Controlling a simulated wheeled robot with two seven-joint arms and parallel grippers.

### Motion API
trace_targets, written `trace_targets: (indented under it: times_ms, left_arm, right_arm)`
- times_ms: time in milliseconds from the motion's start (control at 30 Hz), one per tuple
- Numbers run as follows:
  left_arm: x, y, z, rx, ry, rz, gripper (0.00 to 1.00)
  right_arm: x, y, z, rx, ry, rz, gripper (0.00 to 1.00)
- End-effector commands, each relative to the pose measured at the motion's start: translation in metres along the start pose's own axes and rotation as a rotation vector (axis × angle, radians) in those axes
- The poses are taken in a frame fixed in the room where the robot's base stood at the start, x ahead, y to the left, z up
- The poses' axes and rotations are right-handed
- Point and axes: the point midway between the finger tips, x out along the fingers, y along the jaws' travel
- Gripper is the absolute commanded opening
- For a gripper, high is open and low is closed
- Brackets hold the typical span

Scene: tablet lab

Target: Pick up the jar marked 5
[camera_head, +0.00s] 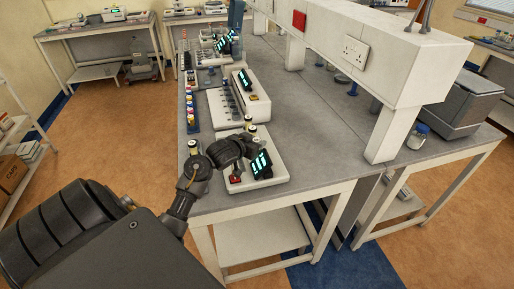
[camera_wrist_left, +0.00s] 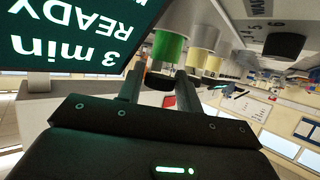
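My left gripper (camera_head: 246,146) hangs over the nearest white device (camera_head: 277,177), close to a small jar (camera_head: 251,129) with a pale top. In the left wrist view, which is upside down, my left gripper (camera_wrist_left: 159,88) has its two fingers apart. A green jar (camera_wrist_left: 169,47) is just beyond the fingertips, with a dark round part (camera_wrist_left: 160,79) between the fingers; contact cannot be told. Yellowish jars (camera_wrist_left: 195,60) stand in a row beside it. I cannot read a 5 on any jar. My right gripper is out of view.
The device's lit screen (camera_head: 262,164) reads "3 min READY" in the left wrist view, close beside the gripper. A longer white device (camera_head: 258,107) and a row of small bottles (camera_head: 190,104) are farther along the bench. The grey benchtop (camera_head: 308,135) right of the devices is clear.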

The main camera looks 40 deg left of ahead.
Motion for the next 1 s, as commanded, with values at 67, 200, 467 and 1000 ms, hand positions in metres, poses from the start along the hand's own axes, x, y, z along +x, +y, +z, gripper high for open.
trace_targets:
  times_ms: [67, 200, 467, 1000]
  left_arm:
    - [0.005, 0.000, 0.000, 0.000, 0.000, 0.000, 0.35]
    - [0.006, 0.000, 0.001, 0.001, 0.000, 0.000, 0.35]
    - [0.006, 0.000, 0.001, 0.001, 0.000, 0.000, 0.14]
    - [0.000, -0.001, -0.016, 0.005, 0.004, -0.001, 0.07]
  right_arm:
    - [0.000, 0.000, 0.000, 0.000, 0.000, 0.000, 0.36]
    - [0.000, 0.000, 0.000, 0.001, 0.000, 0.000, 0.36]
    - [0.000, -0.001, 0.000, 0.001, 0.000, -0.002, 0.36]
    - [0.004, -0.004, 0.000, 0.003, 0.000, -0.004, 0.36]
